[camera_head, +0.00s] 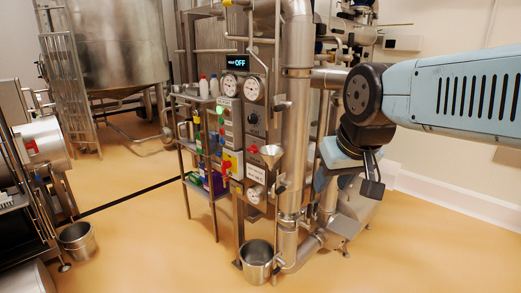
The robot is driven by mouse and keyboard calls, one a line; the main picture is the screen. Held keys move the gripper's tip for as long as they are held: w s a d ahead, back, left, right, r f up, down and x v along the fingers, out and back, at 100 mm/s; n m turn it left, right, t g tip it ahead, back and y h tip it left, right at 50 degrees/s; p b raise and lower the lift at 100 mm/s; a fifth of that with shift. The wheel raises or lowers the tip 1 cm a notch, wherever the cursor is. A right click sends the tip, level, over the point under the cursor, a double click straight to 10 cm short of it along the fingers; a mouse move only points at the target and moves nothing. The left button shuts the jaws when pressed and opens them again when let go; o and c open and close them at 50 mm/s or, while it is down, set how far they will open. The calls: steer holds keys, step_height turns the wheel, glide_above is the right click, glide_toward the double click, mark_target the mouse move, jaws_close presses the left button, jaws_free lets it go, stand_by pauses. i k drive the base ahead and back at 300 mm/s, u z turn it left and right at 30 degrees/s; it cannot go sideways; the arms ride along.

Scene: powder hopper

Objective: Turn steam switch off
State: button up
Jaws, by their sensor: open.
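A narrow control panel (241,135) stands upright beside a steel column in the middle. It bears a black rotary knob (252,117), a red knob (253,149) and a red-and-yellow switch (231,164). The labels are too small to read, so I cannot tell which one is the steam switch or how it is set. A display (238,62) above the panel reads OFF in blue. My gripper (371,180) hangs to the right of the panel and column, well apart from the controls. Its jaws are open and empty, pointing down.
The vertical pipe (296,120) stands between my gripper and the panel. Bottles stand on a shelf left of the panel. The front floor is clear.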

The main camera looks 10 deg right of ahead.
mark_target(253, 149)
steer(key=z, duration=0.3)
steer(key=i, duration=0.95)
steer(key=u, duration=0.5)
